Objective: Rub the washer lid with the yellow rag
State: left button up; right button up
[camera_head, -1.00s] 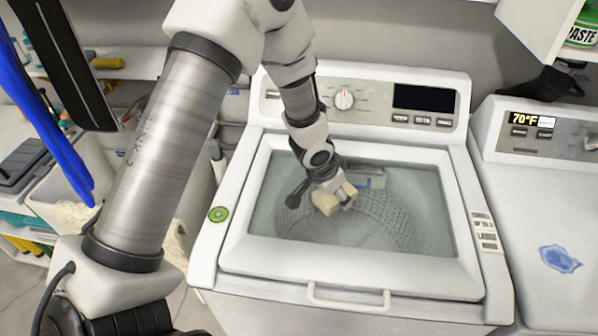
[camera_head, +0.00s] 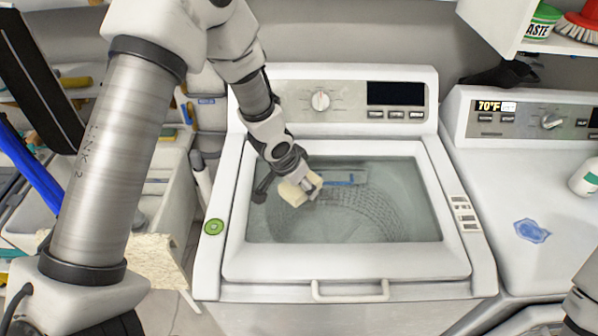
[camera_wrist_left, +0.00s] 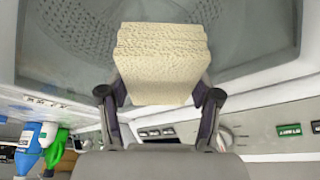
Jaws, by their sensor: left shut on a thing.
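The white washer's lid (camera_head: 350,262) is closed, with a glass window showing the drum below. My left gripper (camera_head: 309,187) is over the left part of the glass. It is shut on a pale yellow folded rag (camera_head: 292,193). In the left wrist view the rag (camera_wrist_left: 160,62) sits between the two fingers of my left gripper (camera_wrist_left: 158,98), with the glass and drum behind it. I cannot tell whether the rag touches the glass. My right gripper is not in view.
The washer's control panel (camera_head: 335,98) with a dial rises behind the lid. A second white machine (camera_head: 530,190) stands at the right, with a blue cloth-like patch (camera_head: 532,230) on top. A white sink (camera_head: 150,185) is at the left. The lid's right half is clear.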

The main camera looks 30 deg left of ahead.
pick_arm(q)
jog(key=shift+r+p, duration=0.35)
jog(key=shift+r, duration=0.35)
notch_tip(320, 180, up, 3)
jog(key=shift+a+f+p, duration=0.15)
jog(key=shift+f+p, duration=0.05)
jog(key=shift+p, duration=1.05)
jog(key=shift+r, duration=0.1)
